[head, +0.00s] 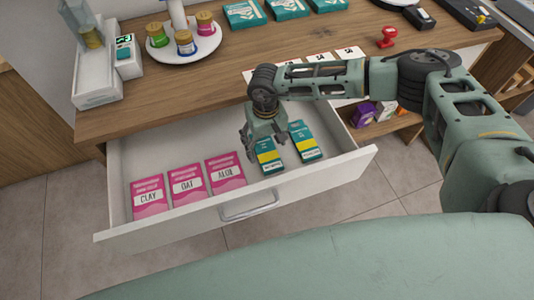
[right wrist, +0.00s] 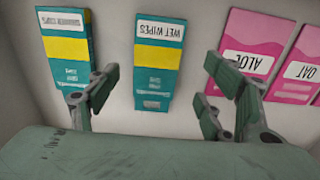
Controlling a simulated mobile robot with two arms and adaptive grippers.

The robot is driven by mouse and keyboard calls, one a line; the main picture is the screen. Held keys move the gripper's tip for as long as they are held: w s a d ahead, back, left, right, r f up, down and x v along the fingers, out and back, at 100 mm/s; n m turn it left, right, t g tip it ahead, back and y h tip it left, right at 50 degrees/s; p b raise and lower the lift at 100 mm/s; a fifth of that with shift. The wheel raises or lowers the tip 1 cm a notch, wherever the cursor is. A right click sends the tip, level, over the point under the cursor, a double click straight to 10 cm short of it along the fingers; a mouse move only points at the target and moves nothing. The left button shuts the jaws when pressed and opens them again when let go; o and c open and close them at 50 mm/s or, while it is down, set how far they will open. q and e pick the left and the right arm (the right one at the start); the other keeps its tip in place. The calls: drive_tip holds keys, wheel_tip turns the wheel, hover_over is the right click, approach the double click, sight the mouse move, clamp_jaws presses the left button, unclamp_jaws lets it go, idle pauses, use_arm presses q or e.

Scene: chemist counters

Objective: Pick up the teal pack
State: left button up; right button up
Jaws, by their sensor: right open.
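Two teal packs with yellow bands lie in the open drawer. The nearer to the pink packs (head: 268,157), labelled WET WIPES, also shows in the right wrist view (right wrist: 157,75). The other teal pack (head: 305,141) lies to its right; in the right wrist view it is at the left (right wrist: 66,45), its label hard to read. My right gripper (head: 262,140) is open and empty above the drawer. In the right wrist view its fingers (right wrist: 160,72) stand apart on either side of the WET WIPES pack, not visibly touching it. My left gripper is out of view.
The white drawer (head: 235,205) also holds pink packs CLAY (head: 149,198), OAT (head: 187,186) and ALOE (head: 225,173). On the wooden counter (head: 200,75) are several teal boxes (head: 243,14), a round tray of jars (head: 160,50) and a red stamp (head: 387,37). Purple packs (head: 363,114) sit on a lower shelf.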

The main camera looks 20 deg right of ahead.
sight(267, 153)
drive_tip(key=f, duration=0.2)
drive_tip(key=f+p, duration=0.1)
drive_tip(key=f, duration=0.1)
drive_tip(key=shift+w+d+f, duration=0.2)
drive_tip(key=shift+f, duration=0.2)
drive_tip(key=shift+c, duration=1.4)
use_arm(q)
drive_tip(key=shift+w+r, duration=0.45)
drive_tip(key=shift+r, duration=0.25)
use_arm(e)
drive_tip(key=c, duration=0.9)
